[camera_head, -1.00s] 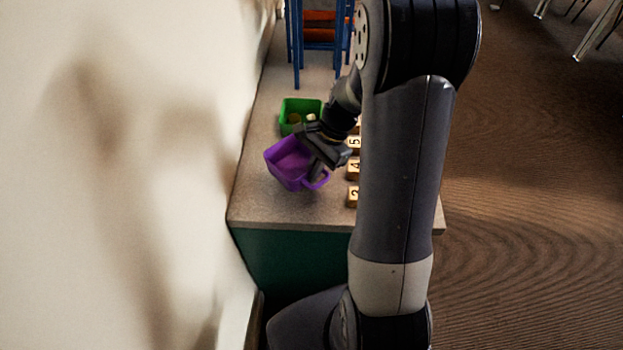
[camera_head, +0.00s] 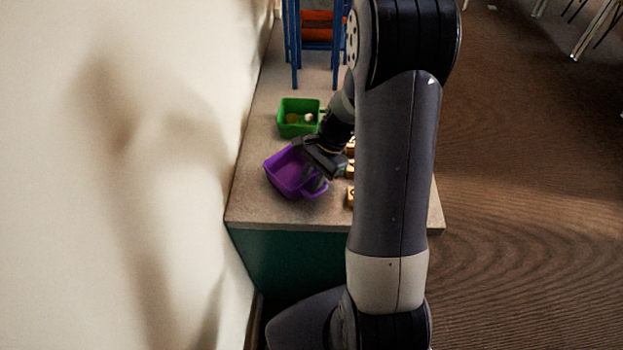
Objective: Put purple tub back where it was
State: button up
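The purple tub (camera_head: 284,174) is at the left front part of the counter, its open top facing up and a little tilted, and it looks empty. Its handle side faces right, toward my gripper (camera_head: 317,178). My gripper comes from the upper right, with its fingers at the tub's handle and near rim; it appears shut on the tub. The fingers partly cover the handle. I cannot tell whether the tub's base touches the counter or is just above it.
A green tub (camera_head: 285,129) with a few small items stands just behind the purple one. Several number blocks (camera_head: 350,196) line up to the right, partly hidden by my arm. A blue rack (camera_head: 296,50) stands farther back. The counter (camera_head: 262,212) is bare in front; a wall borders its left.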

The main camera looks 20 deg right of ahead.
jog(key=shift+r, duration=0.3)
jog(key=p+v, duration=0.1)
jog(key=v, duration=1)
jog(key=shift+d+r+p, duration=0.15)
jog(key=shift+r+p, duration=0.2)
